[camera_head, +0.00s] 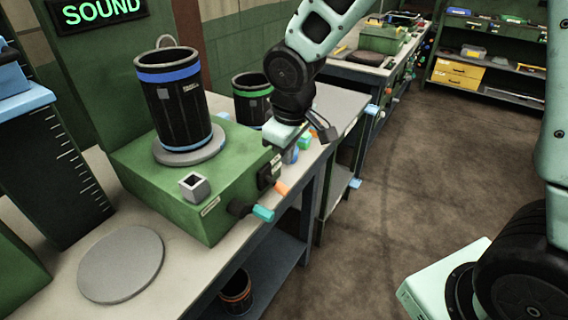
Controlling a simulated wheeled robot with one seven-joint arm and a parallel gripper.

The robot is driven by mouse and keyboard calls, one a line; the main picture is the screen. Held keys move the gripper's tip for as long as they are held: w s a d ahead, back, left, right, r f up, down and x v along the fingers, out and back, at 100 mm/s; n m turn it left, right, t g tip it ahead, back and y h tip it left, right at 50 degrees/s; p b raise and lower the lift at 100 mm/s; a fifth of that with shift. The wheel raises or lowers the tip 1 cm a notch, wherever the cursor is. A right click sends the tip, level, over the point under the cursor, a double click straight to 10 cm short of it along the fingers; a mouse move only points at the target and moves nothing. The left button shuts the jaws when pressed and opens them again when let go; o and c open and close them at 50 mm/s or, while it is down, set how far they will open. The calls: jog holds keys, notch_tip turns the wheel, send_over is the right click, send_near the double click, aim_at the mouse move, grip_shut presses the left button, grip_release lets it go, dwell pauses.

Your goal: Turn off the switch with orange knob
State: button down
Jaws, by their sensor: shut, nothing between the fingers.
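A green box (150,180) stands on the workbench. Its front side carries a black switch panel (268,172), an orange knob (282,188) just below it, and a lever with a teal handle (263,213). My gripper (326,132) is small and dark in the picture. It is shut and empty, above and to the right of the orange knob and apart from it. My wrist hides part of the bench behind the box. The exact position of the switch is too small to tell.
A blue-banded black container (176,105) sits on a grey disc on the box, beside a small grey square socket (194,187). A green-banded container (251,97) stands behind. A loose round plate (121,264) lies on the bench (190,270).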

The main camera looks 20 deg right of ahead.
jog(key=v, duration=0.4)
jog(key=shift+s+d+r, duration=0.25)
jog(key=shift+s+r, duration=0.05)
jog(key=shift+s, duration=0.2)
jog(key=s+a+g, duration=0.1)
jog(key=s+a, duration=0.2)
jog(key=s, duration=0.7)
jog(key=s+a+f+g+y, duration=0.1)
jog(key=s+a, duration=0.1)
jog(key=s, duration=0.8)
jog(key=shift+s+a+f+n+g, duration=0.2)
jog(key=shift+s+a+n+g, duration=0.1)
jog(key=shift+s+a+n, duration=0.1)
